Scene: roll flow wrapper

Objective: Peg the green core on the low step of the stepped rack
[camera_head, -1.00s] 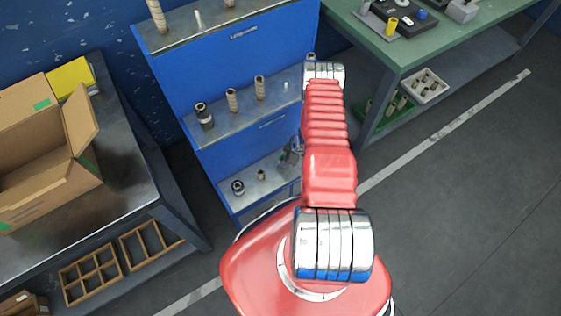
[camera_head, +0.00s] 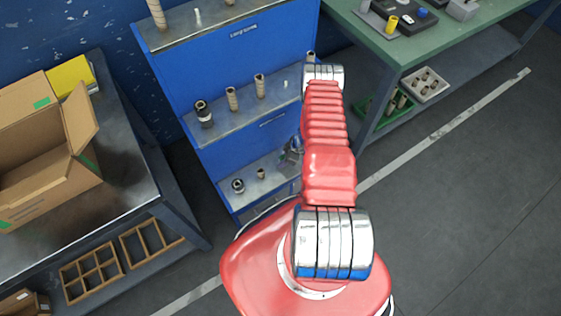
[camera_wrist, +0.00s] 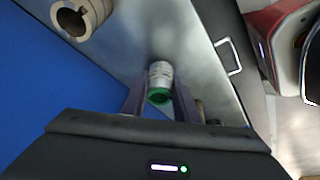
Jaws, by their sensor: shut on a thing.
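The blue stepped rack (camera_head: 250,52) has three grey metal-topped steps. Its low step (camera_head: 262,188) carries a dark-banded core (camera_head: 238,186) at the left and a small brown core (camera_head: 261,174). My gripper (camera_head: 291,150) is over the right part of the low step, partly hidden behind my red arm. In the wrist view my gripper (camera_wrist: 160,100) is shut on the green core (camera_wrist: 160,74), a pale roll with a green end facing the camera. The metal step surface (camera_wrist: 140,35) lies beyond it. I cannot tell whether the core touches the step.
A thick brown core (camera_wrist: 82,15) stands at the wrist view's upper left. The middle step (camera_head: 245,112) holds several cores. A table with a cardboard box (camera_head: 45,160) is at left; a green workbench (camera_head: 400,45) is at right, with bins beneath it.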

